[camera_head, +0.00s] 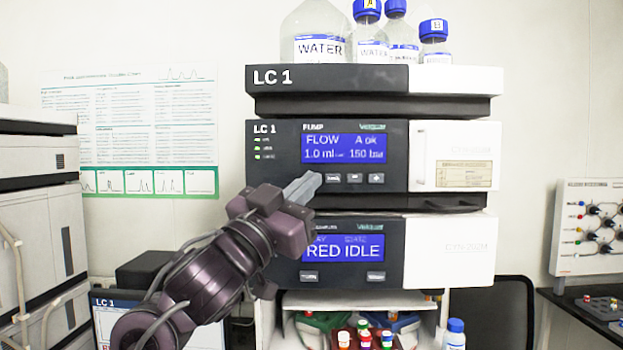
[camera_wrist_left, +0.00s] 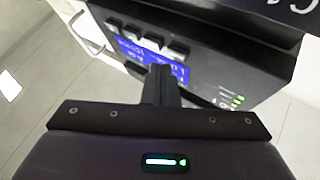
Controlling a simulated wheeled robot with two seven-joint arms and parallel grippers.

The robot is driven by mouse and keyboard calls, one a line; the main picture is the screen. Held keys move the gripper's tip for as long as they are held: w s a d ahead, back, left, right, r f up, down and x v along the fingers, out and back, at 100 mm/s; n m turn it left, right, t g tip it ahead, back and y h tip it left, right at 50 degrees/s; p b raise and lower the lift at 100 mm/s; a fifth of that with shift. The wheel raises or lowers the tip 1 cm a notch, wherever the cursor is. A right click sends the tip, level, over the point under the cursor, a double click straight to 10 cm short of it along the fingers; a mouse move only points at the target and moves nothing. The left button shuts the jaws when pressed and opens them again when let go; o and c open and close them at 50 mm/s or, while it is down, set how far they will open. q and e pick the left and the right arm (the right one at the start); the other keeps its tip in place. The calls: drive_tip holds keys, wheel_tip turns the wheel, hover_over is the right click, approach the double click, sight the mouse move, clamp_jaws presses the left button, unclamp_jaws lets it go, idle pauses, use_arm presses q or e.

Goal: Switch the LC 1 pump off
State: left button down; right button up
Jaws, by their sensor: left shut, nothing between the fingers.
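The LC 1 pump (camera_head: 285,168) is the middle dark module of the stack, with a white right half. Its blue display (camera_head: 344,148) reads FLOW 1.0 ml and 150 bar, A ok. Green lights are lit at its left. A row of buttons (camera_head: 354,178) sits under the display. My left gripper (camera_head: 312,180) is shut and empty, its tips at the left end of that row, hiding the leftmost button. In the left wrist view the shut fingers (camera_wrist_left: 161,75) reach toward the pump's display (camera_wrist_left: 150,58) and buttons (camera_wrist_left: 148,36); I cannot tell if they touch. My right gripper is not in view.
Below the pump is a module with a blue display (camera_head: 342,248) reading RED IDLE. Bottles with blue caps (camera_head: 318,42) stand on top of the stack. Vials (camera_head: 365,338) sit in the shelf below. Another instrument stack (camera_head: 36,190) is at the left.

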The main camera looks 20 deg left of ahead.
use_arm(q)
drive_tip(key=shift+w, duration=0.15)
drive_tip(key=shift+w+a, duration=0.1)
drive_tip(key=shift+w, duration=0.1)
drive_tip(key=shift+w+a, duration=0.1)
drive_tip(key=shift+w, duration=0.3)
idle(0.6)
idle(0.3)
drive_tip(key=shift+s+d, duration=0.2)
drive_tip(key=shift+s, duration=0.6)
drive_tip(key=s, duration=0.2)
drive_tip(key=s+d+p, duration=0.1)
drive_tip(key=s, duration=0.1)
drive_tip(key=shift+s+d, duration=0.2)
drive_tip(key=shift+s, duration=0.2)
idle(0.3)
